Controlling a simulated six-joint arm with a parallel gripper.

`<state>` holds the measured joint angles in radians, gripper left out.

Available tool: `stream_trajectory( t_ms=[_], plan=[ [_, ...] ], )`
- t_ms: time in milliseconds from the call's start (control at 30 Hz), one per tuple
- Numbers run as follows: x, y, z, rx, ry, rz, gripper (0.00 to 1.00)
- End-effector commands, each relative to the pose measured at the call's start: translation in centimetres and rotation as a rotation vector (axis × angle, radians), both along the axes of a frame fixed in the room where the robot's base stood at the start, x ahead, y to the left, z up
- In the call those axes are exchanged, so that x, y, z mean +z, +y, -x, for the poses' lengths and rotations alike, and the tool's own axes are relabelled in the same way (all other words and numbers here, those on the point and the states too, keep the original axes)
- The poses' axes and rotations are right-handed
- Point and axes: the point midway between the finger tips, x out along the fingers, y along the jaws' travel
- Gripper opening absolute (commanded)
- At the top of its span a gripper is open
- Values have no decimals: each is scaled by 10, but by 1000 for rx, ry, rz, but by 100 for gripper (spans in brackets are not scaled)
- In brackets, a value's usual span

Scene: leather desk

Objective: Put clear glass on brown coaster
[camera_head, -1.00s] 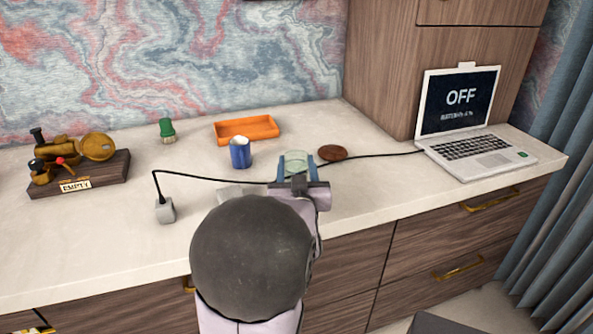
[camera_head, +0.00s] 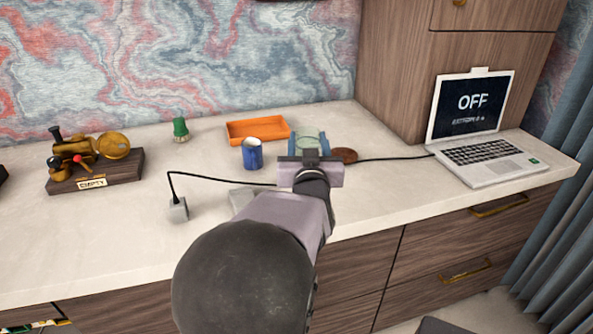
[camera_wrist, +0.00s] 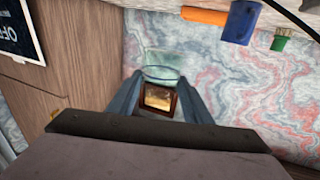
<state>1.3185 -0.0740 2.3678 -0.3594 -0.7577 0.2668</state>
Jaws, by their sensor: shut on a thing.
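The clear glass (camera_head: 311,137) is held between the two blue-grey fingers of my gripper (camera_head: 309,146). In the wrist view the glass (camera_wrist: 165,62) shows between the fingertips, with a pale greenish tint. The gripper is shut on it, and the glass looks to be above the desk, though its exact height is hard to tell. The round brown coaster (camera_head: 344,155) lies on the desk just right of my gripper, its left edge partly covered by it.
An orange tray (camera_head: 257,130) and a blue cup (camera_head: 252,154) stand left of the gripper, with a green object (camera_head: 181,130) farther left. A black cable (camera_head: 395,157) runs near the coaster to the laptop (camera_head: 484,150). The desk is clear towards its front right.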

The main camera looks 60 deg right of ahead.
Motion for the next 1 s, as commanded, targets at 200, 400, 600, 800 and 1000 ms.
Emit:
stream_trajectory(
  t_ms=[200, 400, 600, 800, 1000],
  plan=[
    [-32, 0, 0, 0, 0, -4, 20],
    [-48, 0, 0, 0, 0, -1, 20],
    [-52, 0, 0, 0, 0, -1, 20],
    [-80, 0, 0, -1, 1, -4, 20],
    [-94, 0, 0, -1, 0, -1, 20]
  ],
)
